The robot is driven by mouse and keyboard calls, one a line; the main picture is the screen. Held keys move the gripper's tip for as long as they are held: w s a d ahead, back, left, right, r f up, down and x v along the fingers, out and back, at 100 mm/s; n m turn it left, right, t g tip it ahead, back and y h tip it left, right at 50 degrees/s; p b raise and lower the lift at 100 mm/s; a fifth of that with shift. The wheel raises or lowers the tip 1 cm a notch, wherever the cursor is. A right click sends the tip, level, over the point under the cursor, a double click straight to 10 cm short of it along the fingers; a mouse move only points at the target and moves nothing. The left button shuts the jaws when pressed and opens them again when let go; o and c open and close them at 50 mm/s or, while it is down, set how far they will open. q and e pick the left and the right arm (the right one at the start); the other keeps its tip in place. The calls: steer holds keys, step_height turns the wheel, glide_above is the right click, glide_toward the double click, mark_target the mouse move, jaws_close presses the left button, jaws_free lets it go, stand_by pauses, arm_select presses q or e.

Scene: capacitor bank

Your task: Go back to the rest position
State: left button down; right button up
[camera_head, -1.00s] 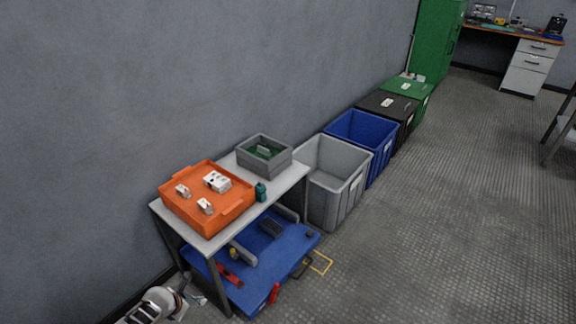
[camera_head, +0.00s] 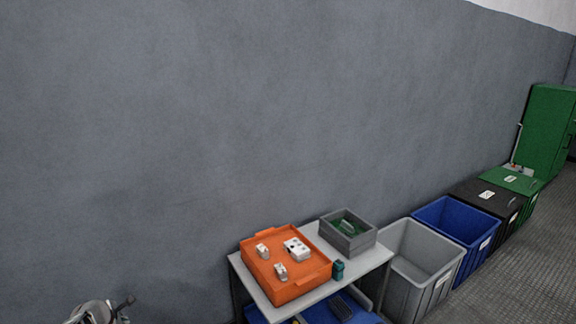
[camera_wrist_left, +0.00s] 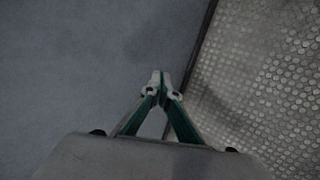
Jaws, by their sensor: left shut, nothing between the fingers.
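My left gripper (camera_wrist_left: 160,80) shows in the left wrist view. Its two green-edged fingers come together at the tips with nothing between them. Below and around it in that view are a blue-grey surface, the dark edge strip and the studded floor (camera_wrist_left: 265,85). In the head view, a part of my left arm (camera_head: 95,312) shows at the bottom left corner; whether its fingers show there is too unclear to tell. It is apart from the table (camera_head: 240,283) to its right. My right gripper is in neither view.
The table carries an orange tray (camera_head: 262,277) with several white parts and a grey box (camera_head: 350,241) with green boards. A teal item (camera_head: 338,270) stands beside them. Grey (camera_head: 405,285), blue (camera_head: 440,232), black (camera_head: 478,203) and green (camera_head: 522,180) bins line the wall.

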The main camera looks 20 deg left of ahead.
arm_select(q)
steer(key=s+d+r+m+t+h, duration=0.15)
steer(key=s+d+m, duration=0.45)
steer(key=d+m, duration=0.6)
steer(key=s+d+r+m+t+h, duration=0.15)
steer(key=s+d+m, duration=0.35)
steer(key=d+m, duration=0.75)
steer(key=s+d+r+m+t+h, duration=0.1)
steer(key=s+d+r+m+h, duration=0.1)
steer(key=s+d+m, duration=0.9)
steer(key=d+r+n+h+p, duration=0.1)
steer(key=d+r+p, duration=0.4)
steer(key=d, duration=0.5)
steer(key=d+r+n+t+p, duration=0.1)
steer(key=d+r+p, duration=0.5)
steer(key=d+r, duration=0.3)
steer(key=shift+s+d+r+h, duration=0.2)
steer(key=shift+s+d+h, duration=0.2)
steer(key=shift+d, duration=0.9)
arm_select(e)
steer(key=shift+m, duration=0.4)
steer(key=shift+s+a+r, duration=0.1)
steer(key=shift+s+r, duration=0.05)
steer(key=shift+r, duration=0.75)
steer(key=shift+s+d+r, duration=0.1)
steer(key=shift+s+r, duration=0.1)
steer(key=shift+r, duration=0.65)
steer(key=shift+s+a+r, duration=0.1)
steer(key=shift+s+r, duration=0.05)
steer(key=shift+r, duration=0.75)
